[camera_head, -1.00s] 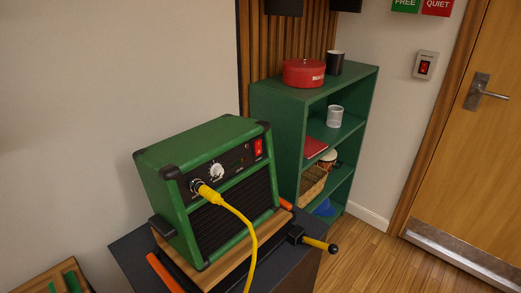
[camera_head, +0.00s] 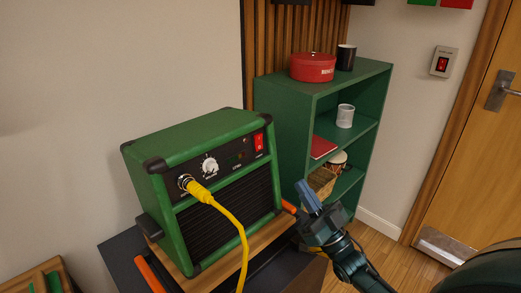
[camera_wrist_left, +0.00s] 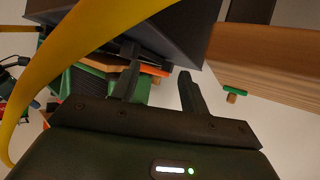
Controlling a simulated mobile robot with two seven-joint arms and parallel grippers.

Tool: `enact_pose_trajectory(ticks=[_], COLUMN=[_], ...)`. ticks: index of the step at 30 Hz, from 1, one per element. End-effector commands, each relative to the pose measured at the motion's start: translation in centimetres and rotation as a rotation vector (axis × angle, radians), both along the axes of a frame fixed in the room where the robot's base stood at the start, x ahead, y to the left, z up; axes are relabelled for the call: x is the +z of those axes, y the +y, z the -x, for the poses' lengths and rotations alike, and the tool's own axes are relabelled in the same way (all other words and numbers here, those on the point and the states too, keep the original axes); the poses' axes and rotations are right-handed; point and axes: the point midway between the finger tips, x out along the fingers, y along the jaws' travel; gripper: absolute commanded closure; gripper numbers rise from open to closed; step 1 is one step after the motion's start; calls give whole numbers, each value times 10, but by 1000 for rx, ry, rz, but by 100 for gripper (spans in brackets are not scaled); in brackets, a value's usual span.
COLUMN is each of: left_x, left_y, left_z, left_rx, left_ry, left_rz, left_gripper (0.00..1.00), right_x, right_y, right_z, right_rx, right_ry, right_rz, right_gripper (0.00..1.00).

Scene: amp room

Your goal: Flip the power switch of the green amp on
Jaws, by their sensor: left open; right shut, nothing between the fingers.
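The green amp (camera_head: 187,140) stands on a wooden board on a dark stand. Its red power switch (camera_head: 258,142) is at the right end of the black front panel. A white knob (camera_head: 209,166) sits mid-panel, and a yellow cable (camera_head: 231,219) is plugged in at the panel's left. My right gripper (camera_head: 307,195) is shut and empty, right of the amp and below the switch, apart from both. My left gripper (camera_wrist_left: 158,85) is open and empty in the left wrist view, with the yellow cable crossing close by. The left gripper is not in the head view.
A wall switch (camera_head: 444,62) and a door (camera_head: 470,170) are at right. Orange handles flank the board.

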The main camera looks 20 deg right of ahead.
Motion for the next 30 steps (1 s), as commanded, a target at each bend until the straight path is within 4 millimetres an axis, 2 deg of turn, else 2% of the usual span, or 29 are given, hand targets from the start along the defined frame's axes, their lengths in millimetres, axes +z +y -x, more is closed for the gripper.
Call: enact_pose_trajectory(ticks=[11, 14, 21, 26, 27, 30], left_x=[3, 7, 16, 14, 0, -5], left_y=[2, 3, 6, 8, 8, 7], left_z=[0, 0, 1, 3, 4, 3], left_rx=[1, 1, -5, -10, -8, -8], left_ry=[-1, -1, 1, 14, 18, 17], left_rz=[-6, -13, -43, -56, -56, -48], left_gripper=[55, 55, 55, 55, 55, 55], right_x=[6, 17, 52, 73, 63, 63], right_y=[2, 5, 18, 26, 29, 33], right_z=[-5, -15, -51, -73, -80, -93], right_rx=[-1, 0, -1, -1, -1, -1], right_ry=[2, 0, 0, 1, 2, 1], right_rz=[0, 0, 1, 1, 0, 0], right_gripper=[100, 100, 100, 100, 100, 100])
